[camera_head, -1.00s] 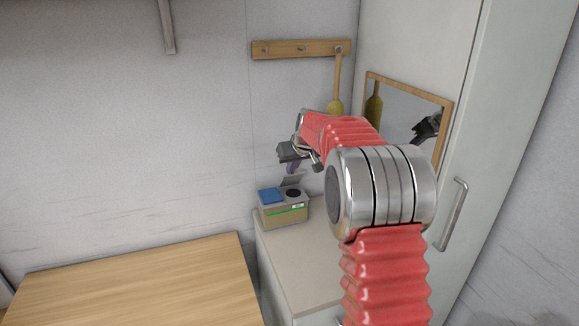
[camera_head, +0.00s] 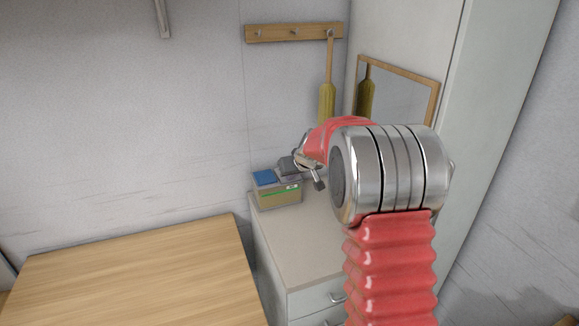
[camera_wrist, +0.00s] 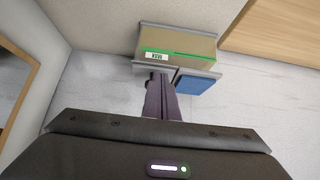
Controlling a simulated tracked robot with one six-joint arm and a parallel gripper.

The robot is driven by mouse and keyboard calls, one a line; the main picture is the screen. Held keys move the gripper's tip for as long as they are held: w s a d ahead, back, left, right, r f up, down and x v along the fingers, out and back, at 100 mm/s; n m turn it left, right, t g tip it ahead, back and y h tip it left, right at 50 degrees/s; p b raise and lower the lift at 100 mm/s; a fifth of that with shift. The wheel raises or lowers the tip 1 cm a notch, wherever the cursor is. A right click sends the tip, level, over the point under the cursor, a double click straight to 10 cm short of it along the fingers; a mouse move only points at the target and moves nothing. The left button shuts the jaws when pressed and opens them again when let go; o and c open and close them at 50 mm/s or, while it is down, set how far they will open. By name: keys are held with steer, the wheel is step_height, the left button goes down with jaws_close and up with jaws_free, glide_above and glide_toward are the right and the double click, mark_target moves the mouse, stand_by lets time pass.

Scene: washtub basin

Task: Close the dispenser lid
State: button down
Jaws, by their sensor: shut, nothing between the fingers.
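The dispenser (camera_head: 280,194) is a tan box with a green stripe and a white label, standing on the cabinet top by the wall. In the wrist view the box (camera_wrist: 180,47) appears upside down, with the blue lid (camera_wrist: 196,84) at right. My gripper (camera_wrist: 160,80) is shut and empty, its purple fingers reaching the grey-topped part beside the blue lid. In the head view my gripper (camera_head: 291,172) is low over the right part and hides most of it. Whether the grey lid there lies fully flat cannot be told.
A wooden table (camera_head: 130,275) is at the left front. The cabinet top (camera_head: 305,235) in front of the dispenser is clear. A wood-framed mirror (camera_head: 400,95) leans at right, and a yellow-headed brush (camera_head: 327,100) hangs from a hook rail (camera_head: 293,33).

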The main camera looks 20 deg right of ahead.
steer(key=shift+s+f, duration=0.2)
steer(key=shift+f, duration=0.45)
steer(key=shift+s+f, duration=0.15)
steer(key=shift+f, duration=0.6)
steer(key=shift+s, duration=0.1)
steer(key=shift+s, duration=0.15)
steer(key=shift+s+r, duration=0.2)
steer(key=shift+s, duration=0.15)
